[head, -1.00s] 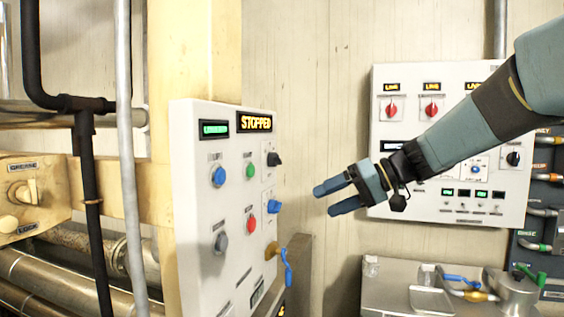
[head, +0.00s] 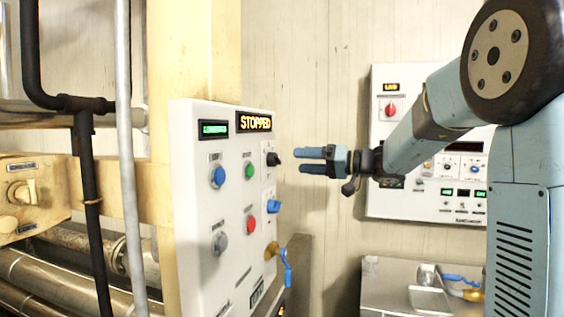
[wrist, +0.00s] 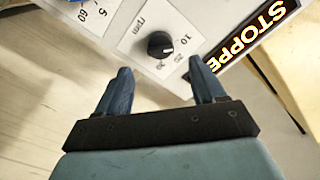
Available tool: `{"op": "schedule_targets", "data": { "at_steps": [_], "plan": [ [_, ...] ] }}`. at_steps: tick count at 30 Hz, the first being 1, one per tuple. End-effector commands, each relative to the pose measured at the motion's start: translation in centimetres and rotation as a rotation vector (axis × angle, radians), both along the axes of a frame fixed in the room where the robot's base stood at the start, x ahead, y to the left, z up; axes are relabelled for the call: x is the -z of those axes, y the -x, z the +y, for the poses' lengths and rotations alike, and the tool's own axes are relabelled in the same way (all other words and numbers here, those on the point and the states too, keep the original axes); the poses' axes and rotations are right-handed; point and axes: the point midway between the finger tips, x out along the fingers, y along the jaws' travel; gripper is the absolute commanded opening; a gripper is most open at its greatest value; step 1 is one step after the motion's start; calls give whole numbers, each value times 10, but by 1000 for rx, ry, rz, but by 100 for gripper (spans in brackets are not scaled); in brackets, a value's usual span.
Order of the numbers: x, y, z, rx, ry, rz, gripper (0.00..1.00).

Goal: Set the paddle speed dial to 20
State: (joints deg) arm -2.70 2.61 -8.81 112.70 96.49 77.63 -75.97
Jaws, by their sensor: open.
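The paddle speed dial appears to be the black knob (head: 273,159) at the upper right of the white control panel (head: 200,130). In the wrist view the black knob (wrist: 160,44) sits on a plate marked rpm, with 10 and 30 legible and a blurred number between. In the wrist view the knob lies ahead between the two blue fingers.
A blue knob (head: 273,206) sits below the black one, and a blue-handled valve (head: 287,270) lower still. Blue, green, red and grey buttons fill the panel under a STOPPED display (head: 254,122). A second panel (head: 385,200) hangs behind my arm, above a metal box (head: 390,285).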

Motion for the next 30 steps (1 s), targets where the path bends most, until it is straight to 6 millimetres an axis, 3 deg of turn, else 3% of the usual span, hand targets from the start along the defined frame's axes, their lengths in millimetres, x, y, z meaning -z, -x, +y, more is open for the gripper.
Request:
{"op": "schedule_targets", "data": {
  "at_steps": [6,12,26,30],
  "plan": [
    [0,-13,36,-2,0,1,69],
    [0,-21,58,0,1,0,69],
    [0,-25,69,0,1,1,69],
    [0,-25,69,-1,0,1,56]
  ]
}}
